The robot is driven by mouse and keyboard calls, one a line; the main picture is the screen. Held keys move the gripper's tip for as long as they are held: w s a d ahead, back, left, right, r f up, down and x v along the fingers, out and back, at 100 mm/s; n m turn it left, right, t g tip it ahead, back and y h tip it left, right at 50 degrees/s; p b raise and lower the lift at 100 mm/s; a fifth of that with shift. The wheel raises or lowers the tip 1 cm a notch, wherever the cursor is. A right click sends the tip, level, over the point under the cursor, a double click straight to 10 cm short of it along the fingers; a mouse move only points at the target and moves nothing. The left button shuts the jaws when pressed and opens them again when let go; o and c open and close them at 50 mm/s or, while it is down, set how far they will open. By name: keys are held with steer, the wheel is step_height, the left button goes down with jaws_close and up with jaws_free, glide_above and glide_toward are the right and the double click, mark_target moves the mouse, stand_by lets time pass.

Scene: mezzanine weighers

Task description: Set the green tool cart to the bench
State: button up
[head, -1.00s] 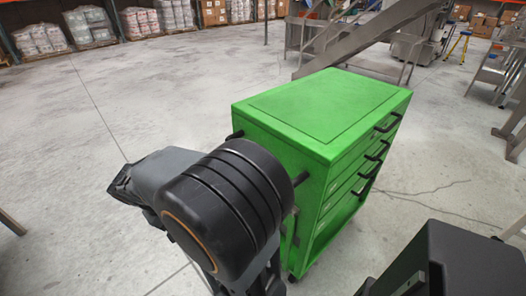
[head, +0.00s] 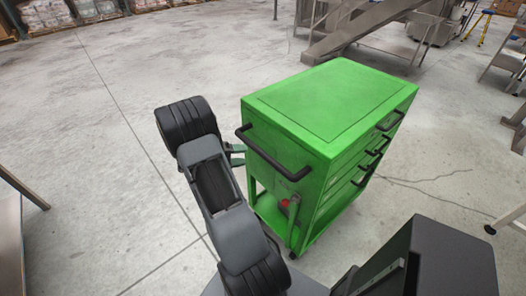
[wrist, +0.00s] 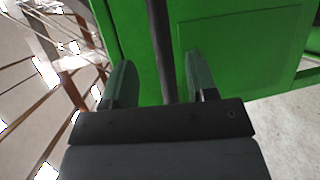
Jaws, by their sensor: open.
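The green tool cart (head: 325,105) stands upright on the floor right of my arm in the head view. It has a flat top, dark drawer handles on its right side and a black push bar (head: 272,158) on its near left end. My gripper (head: 236,152) is at that end, partly hidden behind my own arm. In the wrist view my gripper (wrist: 158,85) is open, with the black bar (wrist: 161,50) between its two fingers and the green cart panel (wrist: 225,45) behind. I cannot tell whether a finger touches the bar.
A metal conveyor frame (head: 365,28) stands behind the cart. A metal table edge (head: 12,235) is at the lower left and steel stands (head: 505,65) are at the right. Open concrete floor (head: 120,110) lies left of the cart. Pallets of sacks (head: 100,8) line the back.

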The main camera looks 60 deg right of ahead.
mark_target(263, 153)
steer(key=p+x, duration=0.1)
steer(key=x, duration=0.7)
steer(key=shift+s+d, duration=0.25)
steer(key=shift+s, duration=0.05)
steer(key=shift+c, duration=0.2)
jaws_close()
